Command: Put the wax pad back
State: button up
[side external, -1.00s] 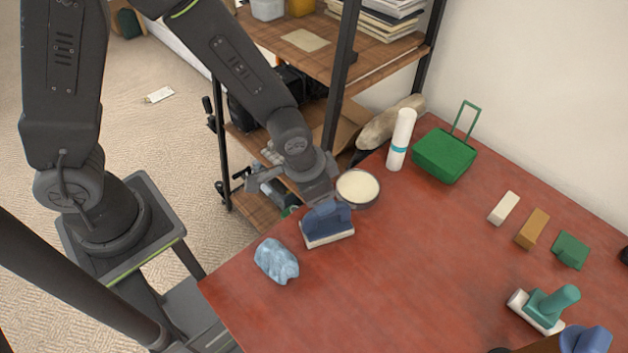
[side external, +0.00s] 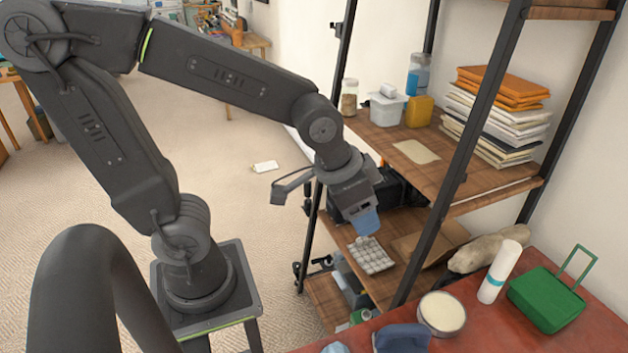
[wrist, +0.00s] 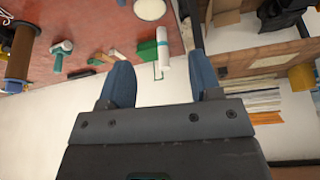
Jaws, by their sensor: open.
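A block with a blue handle (side external: 402,338), which may be the wax pad, stands on the red table at the bottom edge of the side view, partly cut off. A round tin of cream-coloured wax (side external: 442,313) sits just right of it and also shows in the wrist view (wrist: 150,9). My gripper (side external: 366,222) is up in the air in front of the ladder shelf, above and left of the table. Its blue fingers stand apart with nothing between them, as the wrist view (wrist: 160,60) shows. The block is not clearly visible in the wrist view.
The shelf's upper board carries a bare tan mat (side external: 416,151), a white tub (side external: 387,110), a yellow container (side external: 419,112) and paper stacks (side external: 495,125). A dark shelf post (side external: 465,150) stands right of my gripper. A white roll (side external: 500,272) and green box (side external: 546,299) stand on the table.

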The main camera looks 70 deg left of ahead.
jog(key=s+a+r+n+t, duration=0.1)
jog(key=s+a+r, duration=0.3)
jog(key=s, duration=0.2)
jog(key=shift+s+r+n+y, duration=0.2)
jog(key=shift+r+n+y, duration=0.1)
jog(key=shift+r+n, duration=0.1)
dwell(0.8)
